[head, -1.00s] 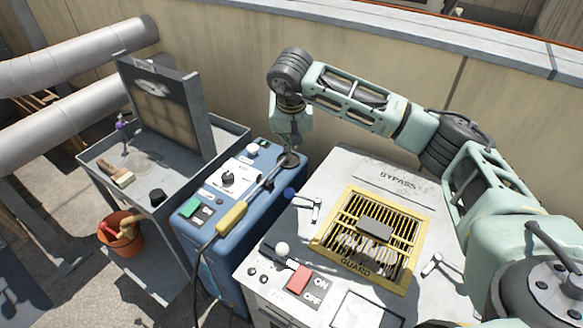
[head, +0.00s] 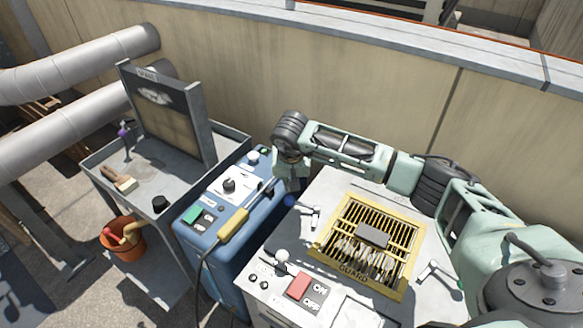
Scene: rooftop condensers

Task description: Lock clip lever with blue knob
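A clip lever (head: 313,213) is mounted on the grey condenser top, left of the yellow guard grille (head: 336,232). Its blue knob (head: 290,200) is at the left end, near the cabinet's left edge. My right gripper (head: 293,184) points down just behind the blue knob and looks close to it; I cannot tell whether they touch. Its fingertips are small and partly hidden, so its opening is unclear. A second clip lever (head: 436,270) sits right of the guard, its knob not clearly seen. My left gripper is out of view.
A blue machine (head: 190,238) with a yellow-handled tool (head: 233,225) stands left of the condenser. A white-knobbed lever (head: 282,256) and a red switch (head: 299,286) are in front. A grey cart (head: 150,200) and orange bucket (head: 122,236) are further left.

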